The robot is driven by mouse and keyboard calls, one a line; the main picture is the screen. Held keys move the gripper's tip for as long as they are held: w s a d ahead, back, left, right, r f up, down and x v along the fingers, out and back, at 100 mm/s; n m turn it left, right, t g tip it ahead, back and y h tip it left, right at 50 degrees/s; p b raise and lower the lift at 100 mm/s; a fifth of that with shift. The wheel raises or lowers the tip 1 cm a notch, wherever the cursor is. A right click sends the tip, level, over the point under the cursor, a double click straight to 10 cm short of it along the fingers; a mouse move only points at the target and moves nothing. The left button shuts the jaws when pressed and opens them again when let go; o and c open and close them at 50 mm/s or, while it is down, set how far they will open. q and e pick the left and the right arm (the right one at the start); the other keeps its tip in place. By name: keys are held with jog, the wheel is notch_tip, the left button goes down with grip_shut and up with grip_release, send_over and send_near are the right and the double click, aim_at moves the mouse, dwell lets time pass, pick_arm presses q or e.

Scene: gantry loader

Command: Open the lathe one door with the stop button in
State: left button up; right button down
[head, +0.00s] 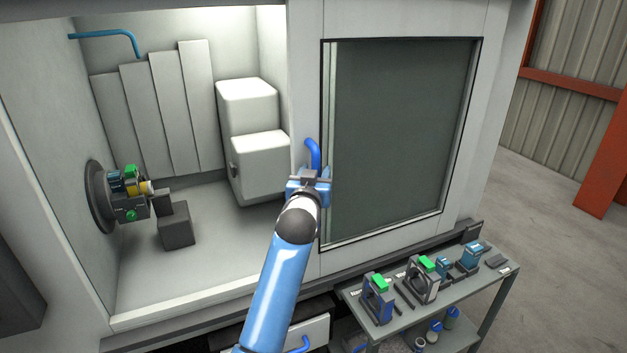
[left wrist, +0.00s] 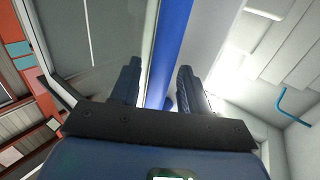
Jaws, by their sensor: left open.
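The lathe door (head: 307,60) is a light grey panel with a large dark window (head: 400,140). It stands to the right, and the machine's inside is exposed on the left. Its blue handle (head: 314,152) is upright near the door's left edge. My left gripper (head: 309,176) is at the handle, which rises above the jaws. In the left wrist view the open jaws (left wrist: 157,85) have the blue handle bar (left wrist: 170,40) between them; whether they touch it I cannot tell. I cannot make out a stop button. My right gripper is not in view.
Inside are a chuck (head: 97,196) with a gripping tool, a dark block (head: 176,226) and white housings (head: 248,105). A grey bench (head: 405,322) with several fixtures stands at the lower right. An orange-red post (head: 604,165) stands at the far right, with clear floor before it.

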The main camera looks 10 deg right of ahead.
pick_arm(q)
jog(key=b+v, duration=0.2)
jog(key=v, duration=0.8)
jog(key=shift+s, duration=0.4)
notch_tip(320, 180, up, 5)
jog(key=s+m+t+h, duration=0.1)
jog(key=s+t+h, duration=0.1)
jog(key=t, duration=0.1)
jog(key=s+a+f+t, duration=0.2)
jog(key=s+a+f, duration=1.2)
jog(key=f, duration=0.4)
jog(key=s+a+f+n+g+y, duration=0.2)
jog(key=s+a+f+y, duration=0.1)
jog(key=s+a+f, duration=0.4)
jog(key=s+a+f+n+g+y, duration=0.2)
jog(key=s+a+f+y, duration=0.2)
jog(key=s+a+f, duration=0.4)
jog(key=s, duration=0.6)
jog(key=shift+f+n+y, duration=0.2)
jog(key=shift+n+y, duration=0.1)
